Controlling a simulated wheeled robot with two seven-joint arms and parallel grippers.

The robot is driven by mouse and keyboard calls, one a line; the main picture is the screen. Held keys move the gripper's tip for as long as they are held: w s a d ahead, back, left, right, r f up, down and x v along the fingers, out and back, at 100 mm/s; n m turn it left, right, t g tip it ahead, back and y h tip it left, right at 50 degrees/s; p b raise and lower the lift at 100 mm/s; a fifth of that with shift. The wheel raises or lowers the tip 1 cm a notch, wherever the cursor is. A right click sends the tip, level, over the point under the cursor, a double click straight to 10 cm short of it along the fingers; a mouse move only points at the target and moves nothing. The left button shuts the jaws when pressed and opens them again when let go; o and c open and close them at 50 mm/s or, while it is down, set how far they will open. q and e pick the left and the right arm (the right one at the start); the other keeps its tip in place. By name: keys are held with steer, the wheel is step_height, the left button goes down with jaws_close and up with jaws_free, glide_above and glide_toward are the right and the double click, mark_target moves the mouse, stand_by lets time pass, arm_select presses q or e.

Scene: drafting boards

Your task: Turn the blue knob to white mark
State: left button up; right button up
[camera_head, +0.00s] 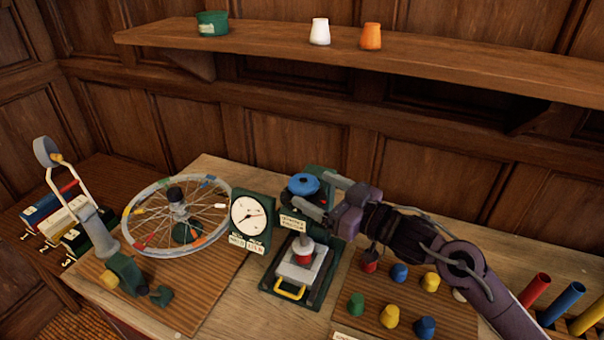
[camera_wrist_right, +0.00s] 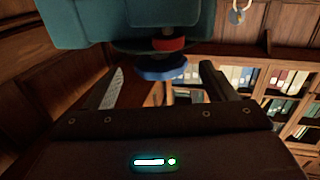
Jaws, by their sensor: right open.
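The blue knob (camera_head: 303,184) sits on top of a dark green press-like device (camera_head: 322,178) at the middle of the bench. In the right wrist view the knob is a blue disc (camera_wrist_right: 160,73) beside a red ring (camera_wrist_right: 168,44). My right gripper (camera_head: 312,207) reaches in from the right, close to the knob. In the wrist view its open fingers (camera_wrist_right: 162,84) appear on either side of the blue disc, with nothing clearly gripped. I cannot tell whether they touch it. I cannot make out a white mark. My left gripper is not in view.
A dial gauge (camera_head: 248,215) and a spoked wheel (camera_head: 178,212) stand left of the device. A board with coloured pegs (camera_head: 388,315) lies to the right, below my arm. A wooden shelf (camera_head: 270,41) with small pots runs above.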

mark_target(292, 178)
steer(key=p+x, duration=0.1)
steer(key=x, duration=0.4)
steer(key=shift+r, duration=0.1)
steer(key=shift+w+a, duration=0.15)
steer(key=shift+a, duration=0.05)
steer(key=c, duration=1)
steer(key=shift+n+g+y, duration=0.3)
steer(key=shift+g, duration=0.1)
